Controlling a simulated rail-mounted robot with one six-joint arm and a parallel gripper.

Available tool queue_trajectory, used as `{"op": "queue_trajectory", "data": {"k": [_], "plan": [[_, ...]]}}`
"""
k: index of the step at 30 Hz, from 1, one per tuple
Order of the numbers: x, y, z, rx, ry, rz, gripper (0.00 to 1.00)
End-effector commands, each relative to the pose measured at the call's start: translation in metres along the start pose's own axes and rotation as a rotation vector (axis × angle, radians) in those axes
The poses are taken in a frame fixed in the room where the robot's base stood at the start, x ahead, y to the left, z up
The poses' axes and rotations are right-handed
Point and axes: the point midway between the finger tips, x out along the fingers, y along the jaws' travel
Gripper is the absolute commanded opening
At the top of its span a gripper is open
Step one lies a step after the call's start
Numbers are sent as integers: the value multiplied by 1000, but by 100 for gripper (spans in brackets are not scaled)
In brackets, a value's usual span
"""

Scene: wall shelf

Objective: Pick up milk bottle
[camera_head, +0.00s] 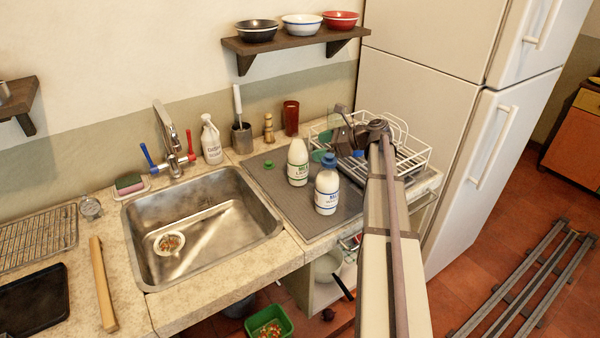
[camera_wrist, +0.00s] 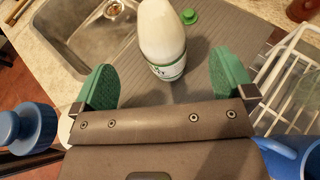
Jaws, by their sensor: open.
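A white milk bottle with a green label (camera_head: 298,162) stands upright and without a cap on the grey ribbed mat right of the sink. In the wrist view the milk bottle (camera_wrist: 162,35) shows ahead, in line with the gap between my fingers. My gripper (camera_wrist: 165,85) is open, with green pads on either side of that gap and nothing held. Whether the bottle is within finger reach is unclear. A second white bottle with a blue cap and blue label (camera_head: 327,190) stands in front and to the right; its blue cap (camera_wrist: 25,128) shows at the wrist view's left.
A loose green cap (camera_head: 269,165) lies on the mat (camera_head: 262,190). The sink (camera_head: 200,235) is to the left. A white dish rack (camera_head: 415,155) stands to the right, and a blue mug (camera_wrist: 290,155) is close by my gripper's right side.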

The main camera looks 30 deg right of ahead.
Motion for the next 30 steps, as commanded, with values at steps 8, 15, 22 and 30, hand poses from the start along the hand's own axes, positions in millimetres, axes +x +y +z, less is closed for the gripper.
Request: {"op": "queue_trajectory", "data": {"k": [8,15,22,30], "plan": [[28,0,-38,-2,1,2,100],[46,0,-39,-2,1,2,100],[89,0,-39,-2,1,1,100],[91,0,-36,-2,1,1,95]]}}
